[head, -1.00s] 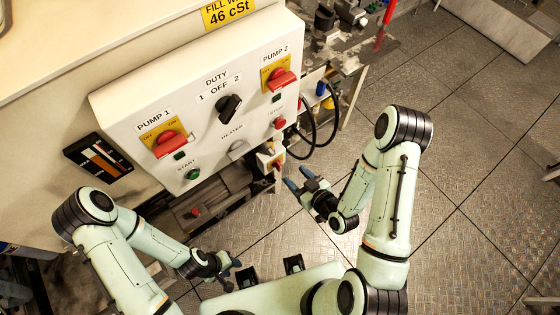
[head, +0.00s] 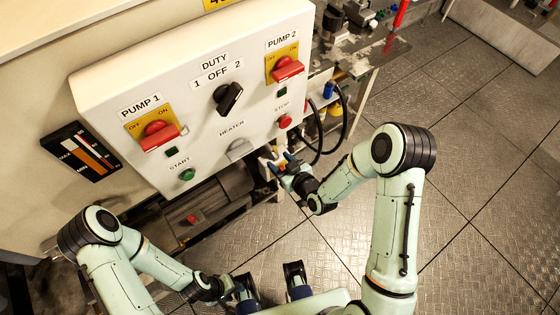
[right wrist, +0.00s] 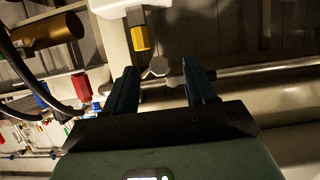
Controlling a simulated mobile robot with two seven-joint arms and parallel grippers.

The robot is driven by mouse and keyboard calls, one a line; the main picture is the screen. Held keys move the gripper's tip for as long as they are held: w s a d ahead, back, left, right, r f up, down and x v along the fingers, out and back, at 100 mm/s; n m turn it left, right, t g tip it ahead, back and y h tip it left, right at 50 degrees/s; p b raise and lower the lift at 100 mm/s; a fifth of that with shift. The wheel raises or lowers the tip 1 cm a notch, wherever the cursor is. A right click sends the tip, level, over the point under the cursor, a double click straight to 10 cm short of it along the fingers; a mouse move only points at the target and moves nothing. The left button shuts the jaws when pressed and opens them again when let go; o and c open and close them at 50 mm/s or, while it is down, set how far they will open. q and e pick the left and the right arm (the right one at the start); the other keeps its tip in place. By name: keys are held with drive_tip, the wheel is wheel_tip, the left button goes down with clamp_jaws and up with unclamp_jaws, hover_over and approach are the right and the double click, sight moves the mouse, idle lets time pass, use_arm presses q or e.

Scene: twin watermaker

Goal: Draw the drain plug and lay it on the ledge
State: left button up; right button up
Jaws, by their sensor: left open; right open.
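My right gripper (head: 281,163) is open beside a small white-and-yellow fitting (head: 268,155) under the control panel's lower right corner. In the right wrist view, my open fingers (right wrist: 162,88) have a small grey hexagonal piece (right wrist: 157,67) beyond and between their tips. It may be the drain plug, but I cannot tell for sure. No contact with it is clear. My left gripper (head: 236,287) is open and empty, low in the head view. I cannot make out which surface is the ledge.
The white control panel (head: 205,110) with red knobs overhangs the right gripper. Black hoses (head: 343,125) loop just to its right. A pale pipe (right wrist: 255,68) runs across beyond the fingers. Open tiled floor (head: 480,150) lies to the right.

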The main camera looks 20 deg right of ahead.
drive_tip(key=shift+w+a+f, duration=0.1)
drive_tip(key=shift+w+f, duration=0.05)
drive_tip(key=shift+w, duration=0.15)
clamp_jaws()
drive_tip(key=c, duration=0.8)
unclamp_jaws()
drive_tip(key=shift+c, duration=0.2)
clamp_jaws()
drive_tip(key=s+d+b, duration=0.2)
drive_tip(key=s, duration=0.4)
drive_tip(key=shift+b, duration=0.3)
drive_tip(key=shift+d, duration=0.1)
